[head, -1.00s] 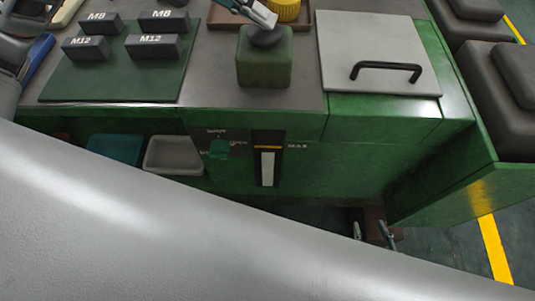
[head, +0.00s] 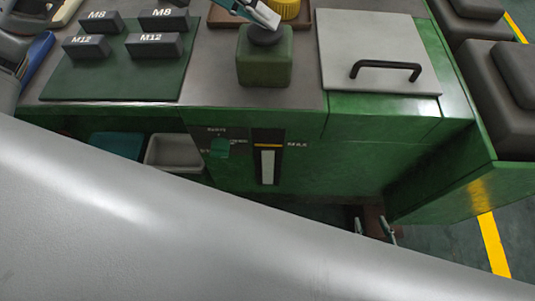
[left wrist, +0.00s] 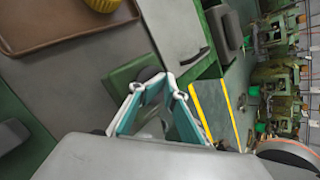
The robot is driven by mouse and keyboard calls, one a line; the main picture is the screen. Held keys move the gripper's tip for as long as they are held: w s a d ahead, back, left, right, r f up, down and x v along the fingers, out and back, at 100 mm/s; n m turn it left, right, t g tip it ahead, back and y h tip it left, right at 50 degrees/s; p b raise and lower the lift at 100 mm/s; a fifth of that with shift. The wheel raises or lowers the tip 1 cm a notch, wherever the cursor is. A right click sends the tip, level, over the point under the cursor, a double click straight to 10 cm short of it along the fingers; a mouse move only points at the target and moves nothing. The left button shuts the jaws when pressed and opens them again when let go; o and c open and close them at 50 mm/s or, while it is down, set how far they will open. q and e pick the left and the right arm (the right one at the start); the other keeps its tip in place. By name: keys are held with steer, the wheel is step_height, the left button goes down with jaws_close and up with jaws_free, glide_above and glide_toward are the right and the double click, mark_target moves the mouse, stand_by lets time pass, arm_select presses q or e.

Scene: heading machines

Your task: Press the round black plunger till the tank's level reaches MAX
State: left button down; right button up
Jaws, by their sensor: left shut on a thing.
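The round black plunger (head: 265,37) tops a green block (head: 264,70) on the bench; in the left wrist view it shows partly (left wrist: 150,74) behind my fingers. My left gripper (head: 266,18) comes down at a slant onto the plunger, its fingertips at its top; it also shows in the left wrist view (left wrist: 157,82). The fingers are shut on the plunger. The level gauge (head: 267,166) on the bench front has a pale column whose top is just below the yellow line beside MAX. My right gripper (head: 374,229), low in the head view, has its fingers apart and looks empty.
A lid with a black handle (head: 385,68) is right of the block. A brown tray (head: 304,18) with a yellow round thing (head: 286,9) is behind it. M8 and M12 blocks stand on a green mat (head: 110,90) at left.

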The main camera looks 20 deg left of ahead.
mark_target(260, 29)
arm_select(q)
steer(key=shift+s+d+g+p, duration=0.2)
steer(key=shift+s+g+p, duration=0.1)
steer(key=shift+s+p, duration=0.15)
step_height(260, 29, up, 3)
steer(key=shift+f+p, duration=0.15)
steer(key=shift+p, duration=0.55)
steer(key=shift+w+a+r+p, duration=0.15)
steer(key=shift+r+p, duration=0.45)
steer(key=shift+r, duration=0.3)
arm_select(e)
step_height(260, 29, up, 6)
steer(key=w, duration=0.2)
steer(key=shift+f+t, duration=0.2)
steer(key=shift+t, duration=0.2)
steer(key=shift+w, duration=0.1)
arm_select(q)
steer(key=shift+r, duration=0.1)
